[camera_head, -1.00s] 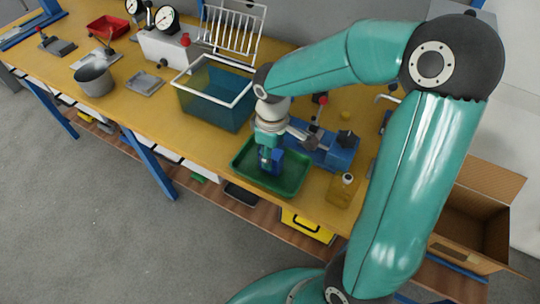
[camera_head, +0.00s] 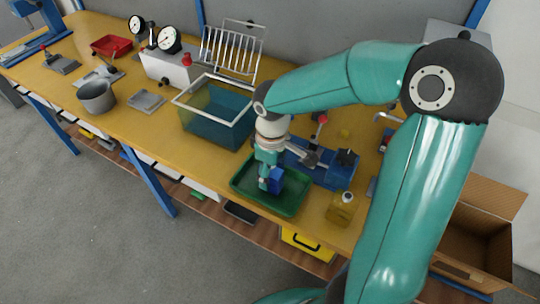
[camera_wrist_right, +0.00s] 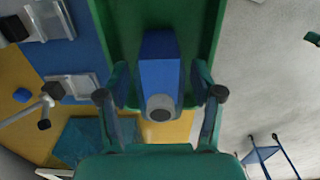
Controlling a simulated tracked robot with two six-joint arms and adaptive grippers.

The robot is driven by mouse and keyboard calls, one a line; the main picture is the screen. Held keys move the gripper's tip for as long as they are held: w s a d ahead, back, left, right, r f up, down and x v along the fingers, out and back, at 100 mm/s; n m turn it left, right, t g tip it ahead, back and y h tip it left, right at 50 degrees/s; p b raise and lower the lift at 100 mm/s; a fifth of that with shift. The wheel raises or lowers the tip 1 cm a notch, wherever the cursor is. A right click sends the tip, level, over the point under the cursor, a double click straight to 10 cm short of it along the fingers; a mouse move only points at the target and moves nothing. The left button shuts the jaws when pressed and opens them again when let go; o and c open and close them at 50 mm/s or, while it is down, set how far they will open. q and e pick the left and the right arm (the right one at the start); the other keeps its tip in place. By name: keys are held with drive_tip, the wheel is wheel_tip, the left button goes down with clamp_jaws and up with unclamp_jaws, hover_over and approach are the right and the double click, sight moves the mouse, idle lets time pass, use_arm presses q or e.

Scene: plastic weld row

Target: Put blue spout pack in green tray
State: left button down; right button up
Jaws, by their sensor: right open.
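The green tray (camera_head: 296,203) lies on the bench near its front edge. The blue spout pack (camera_head: 275,182) is inside the tray. In the right wrist view the pack (camera_wrist_right: 160,62) shows its blue side and a grey round spout with a dark centre. My right gripper (camera_head: 264,180) reaches down into the tray beside the pack. In the wrist view its two fingers (camera_wrist_right: 160,90) are spread on either side of the pack, with gaps between. The gripper is open. The pack's underside is hidden. My left gripper is not in view.
A blue vise-like device (camera_head: 325,170) stands just behind the tray. A yellow bottle (camera_head: 342,208) is to its right. A clear blue bin with a white rim (camera_head: 212,122) stands behind left. An open cardboard box (camera_head: 470,235) is at the right.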

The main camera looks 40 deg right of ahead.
wheel_tip(320, 180, up, 11)
drive_tip(key=shift+r+p, duration=0.2)
drive_tip(key=shift+p, duration=0.25)
idle(0.3)
